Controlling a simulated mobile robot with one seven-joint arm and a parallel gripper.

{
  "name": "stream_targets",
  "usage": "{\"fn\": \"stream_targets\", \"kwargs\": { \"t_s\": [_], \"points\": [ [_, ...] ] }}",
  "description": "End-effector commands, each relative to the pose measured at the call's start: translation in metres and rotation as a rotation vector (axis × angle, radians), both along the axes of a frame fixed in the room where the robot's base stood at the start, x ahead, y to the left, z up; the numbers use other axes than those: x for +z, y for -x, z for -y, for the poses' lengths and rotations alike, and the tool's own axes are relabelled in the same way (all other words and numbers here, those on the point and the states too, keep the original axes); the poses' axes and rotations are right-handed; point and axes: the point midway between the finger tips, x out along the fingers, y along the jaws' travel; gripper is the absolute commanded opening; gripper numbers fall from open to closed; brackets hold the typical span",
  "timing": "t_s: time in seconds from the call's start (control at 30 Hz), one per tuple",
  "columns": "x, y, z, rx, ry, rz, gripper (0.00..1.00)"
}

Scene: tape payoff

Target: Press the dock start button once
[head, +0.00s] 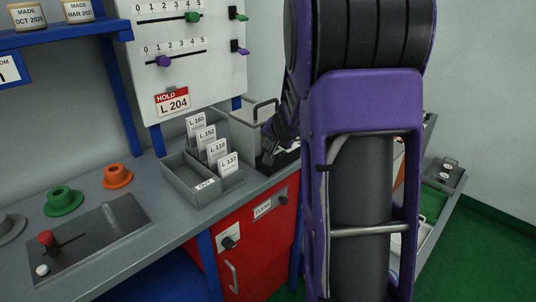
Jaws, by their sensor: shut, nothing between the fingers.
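I cannot tell for sure which control is the dock start button. A small white button (42,270) sits on the grey sloped panel (110,238) at the lower left, near a red knob (46,238) in a slot. A dark box with two pale round marks (446,172) stands at the far right. My gripper (268,158) is beyond the card tray, low over a black item at the back of the counter, well away from the white button. Its fingers look shut and empty. My arm fills the middle right and hides much behind it.
Orange (117,176) and green (63,201) flanged pieces stand left. A white slider board (190,65) rises behind. The red cabinet (262,255) has a dark knob (229,243).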

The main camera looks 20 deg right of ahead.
Motion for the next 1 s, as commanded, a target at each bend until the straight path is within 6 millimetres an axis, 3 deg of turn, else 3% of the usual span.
{"fn": "stream_targets", "kwargs": {
  "t_s": [1.0],
  "points": [
    [-0.0083,0.0,0.0,0.0,0.0,0.0,0.0]
  ]
}}
